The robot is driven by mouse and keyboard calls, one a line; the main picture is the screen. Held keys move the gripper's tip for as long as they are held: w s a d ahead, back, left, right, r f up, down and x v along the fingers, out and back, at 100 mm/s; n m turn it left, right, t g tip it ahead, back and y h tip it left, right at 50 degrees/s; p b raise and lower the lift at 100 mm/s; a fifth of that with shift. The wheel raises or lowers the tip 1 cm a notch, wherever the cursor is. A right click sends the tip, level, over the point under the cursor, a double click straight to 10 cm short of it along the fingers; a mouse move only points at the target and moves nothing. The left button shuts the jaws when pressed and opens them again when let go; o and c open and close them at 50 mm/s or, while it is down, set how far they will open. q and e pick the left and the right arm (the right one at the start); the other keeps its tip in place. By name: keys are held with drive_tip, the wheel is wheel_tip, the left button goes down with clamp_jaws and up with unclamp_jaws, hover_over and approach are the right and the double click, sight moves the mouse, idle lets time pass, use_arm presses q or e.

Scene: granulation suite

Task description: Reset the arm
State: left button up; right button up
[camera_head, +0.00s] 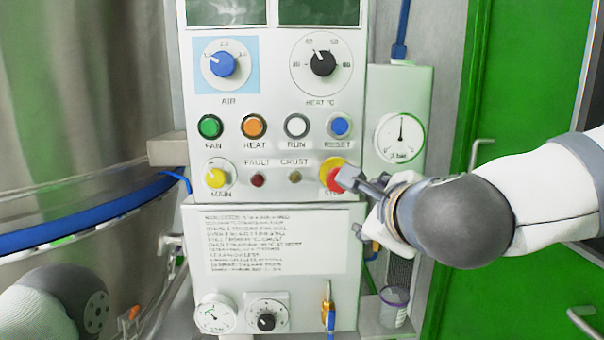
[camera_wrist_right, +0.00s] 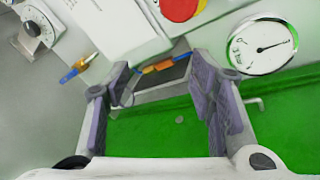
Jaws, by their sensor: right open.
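My right gripper (camera_head: 364,190) comes in from the right in the head view, in front of the right edge of the control panel (camera_head: 232,104). Its fingers overlap the red stop button (camera_head: 334,176) in the picture; I cannot tell whether they touch it. In the right wrist view the gripper (camera_wrist_right: 165,100) is open, with a wide gap between its padded fingers and nothing in it. The red button (camera_wrist_right: 182,6) shows there at the top edge. Part of my left arm shows at the lower left of the head view, but its gripper is out of frame.
A pressure gauge (camera_head: 400,138) sits on a box right of the panel. A blue knob (camera_head: 222,64), black knob (camera_head: 323,63) and yellow knob (camera_head: 216,178) are on the panel. A steel vessel (camera_head: 90,100) stands left. A green door (camera_head: 500,110) is behind my right arm.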

drive_tip(key=s+d+f+n+g, duration=0.15)
drive_tip(key=s+f+n, duration=0.25)
drive_tip(key=f, duration=0.7)
drive_tip(key=s+a+f+n+g, duration=0.1)
drive_tip(key=s+f+n+g, duration=0.3)
drive_tip(key=f, duration=0.6)
drive_tip(key=s+d+f+n+g, duration=0.1)
drive_tip(key=s+f+n, duration=0.4)
drive_tip(key=f, duration=0.6)
use_arm(q)
drive_tip(key=shift+s, duration=0.3)
use_arm(e)
drive_tip(key=s+d+f+n+g, duration=0.2)
drive_tip(key=s+d+f+n, duration=0.1)
drive_tip(key=s, duration=0.6)
drive_tip(key=s+d+f+n+g, duration=0.3)
drive_tip(key=s+f+n, duration=0.1)
drive_tip(key=s, duration=0.5)
drive_tip(key=s+d+f+n+g, duration=0.3)
drive_tip(key=s+d+f, duration=0.1)
drive_tip(key=s, duration=0.5)
drive_tip(key=shift+s+f+n+h, duration=0.35)
drive_tip(key=shift+f+n+h, duration=0.05)
drive_tip(key=shift+f, duration=0.15)
drive_tip(key=shift+a+g, duration=0.1)
drive_tip(key=shift+g, duration=0.15)
